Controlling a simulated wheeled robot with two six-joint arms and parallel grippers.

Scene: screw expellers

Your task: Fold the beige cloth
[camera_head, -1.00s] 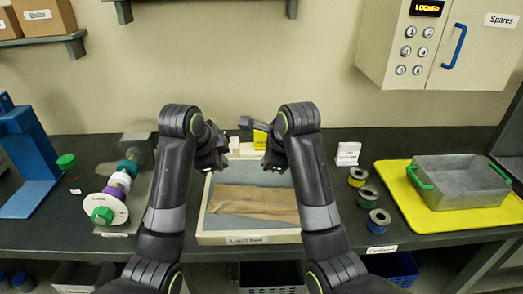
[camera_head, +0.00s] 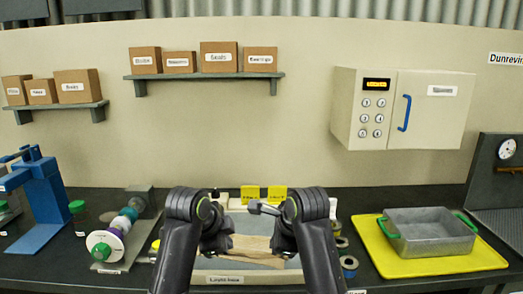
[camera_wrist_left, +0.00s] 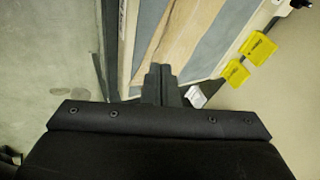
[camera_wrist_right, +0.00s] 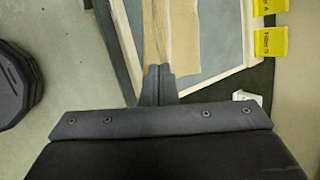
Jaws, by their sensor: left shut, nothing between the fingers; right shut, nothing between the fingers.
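The beige cloth (camera_head: 256,246) lies as a long wrinkled strip in a shallow grey-floored tray with a pale rim (camera_head: 222,277). In the left wrist view the cloth (camera_wrist_left: 172,40) runs away from the fingers, and in the right wrist view (camera_wrist_right: 200,45) it shows a darker and a lighter band, perhaps layers. My left gripper (camera_head: 226,243) is shut and empty near the cloth's left end. My right gripper (camera_head: 276,244) is shut and empty near its right end. In the wrist views the fingertips of the left (camera_wrist_left: 160,72) and right (camera_wrist_right: 158,72) overlap the cloth's edge; contact is unclear.
Yellow labels (camera_head: 277,193) stand behind the tray. A locked cabinet (camera_head: 400,108) hangs above.

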